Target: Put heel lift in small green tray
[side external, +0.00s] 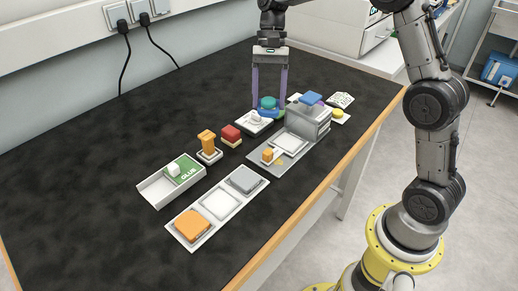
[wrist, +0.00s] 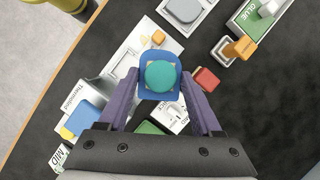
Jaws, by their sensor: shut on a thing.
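A blue piece with a round teal knob on top (side external: 268,102), which I take to be the heel lift, is between my gripper's purple fingers. In the wrist view, the blue piece (wrist: 146,90) shows with both fingertips at its sides. My gripper (wrist: 160,85) is shut on it and points straight down. A green surface (side external: 279,114), apparently the small green tray, shows just below and behind the fingers. In the wrist view, only part of the green tray (wrist: 150,128) shows, near my palm. I cannot tell the gap between piece and tray.
A grey stepped box with a blue block (side external: 311,98) stands right of my gripper. A red block (side external: 231,133) and an orange block (side external: 206,138) stand left. A glue tray (side external: 158,191) and a long tray (side external: 191,245) lie nearer. The table's left part is clear.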

